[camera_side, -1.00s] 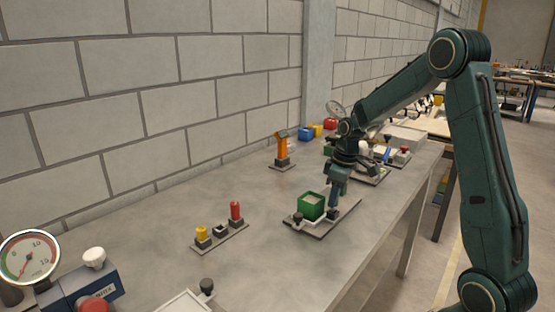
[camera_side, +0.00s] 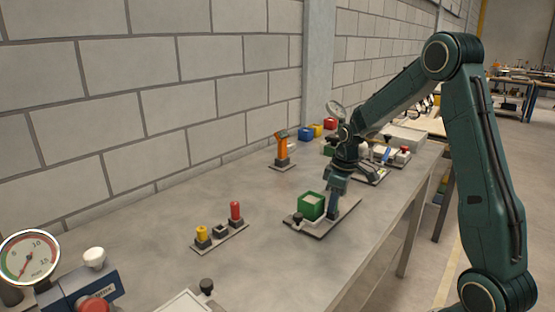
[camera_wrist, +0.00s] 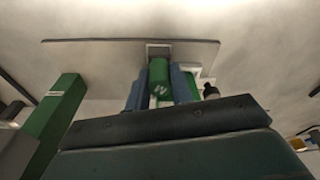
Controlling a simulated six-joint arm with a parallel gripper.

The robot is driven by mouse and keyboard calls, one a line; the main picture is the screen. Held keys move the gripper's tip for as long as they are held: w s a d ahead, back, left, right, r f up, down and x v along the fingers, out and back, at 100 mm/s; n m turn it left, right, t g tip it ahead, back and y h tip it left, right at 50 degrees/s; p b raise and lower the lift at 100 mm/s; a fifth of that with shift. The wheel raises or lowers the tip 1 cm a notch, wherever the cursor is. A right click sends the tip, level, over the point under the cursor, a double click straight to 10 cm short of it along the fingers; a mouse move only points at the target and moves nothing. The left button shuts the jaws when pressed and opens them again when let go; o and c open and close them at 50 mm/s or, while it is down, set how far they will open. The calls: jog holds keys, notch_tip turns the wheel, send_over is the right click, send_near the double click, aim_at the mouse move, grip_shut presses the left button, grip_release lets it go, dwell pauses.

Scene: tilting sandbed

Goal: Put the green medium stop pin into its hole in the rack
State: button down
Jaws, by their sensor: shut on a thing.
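My gripper (camera_side: 333,211) is low over the right end of the sandbed's base plate (camera_side: 318,234), beside the green sand box (camera_side: 311,206). In the wrist view my gripper (camera_wrist: 158,88) is shut on the green pin (camera_wrist: 159,76), which sits between its blue-grey fingers. A grey square socket (camera_wrist: 159,47) shows right by the pin's end; I cannot tell whether the pin is in it. The rack (camera_side: 220,238) lies to the left in the side view, with a yellow pin (camera_side: 202,233), a red pin (camera_side: 235,211) and an empty-looking middle holder (camera_side: 220,230).
A dark knob (camera_side: 297,217) stands at the plate's left corner. An orange device (camera_side: 282,146) stands near the wall. A gauge (camera_side: 29,257) and a white-framed tray (camera_side: 186,303) are in front. Bare bench lies between rack and sandbed.

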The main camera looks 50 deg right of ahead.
jog(key=shift+f, duration=0.1)
jog(key=c, duration=1.1)
grip_release()
jog(key=shift+c, duration=0.2)
notch_tip(320, 180, up, 14)
jog(key=s, duration=0.2)
jog(key=shift+d+f, duration=0.15)
jog(key=shift+d, duration=0.1)
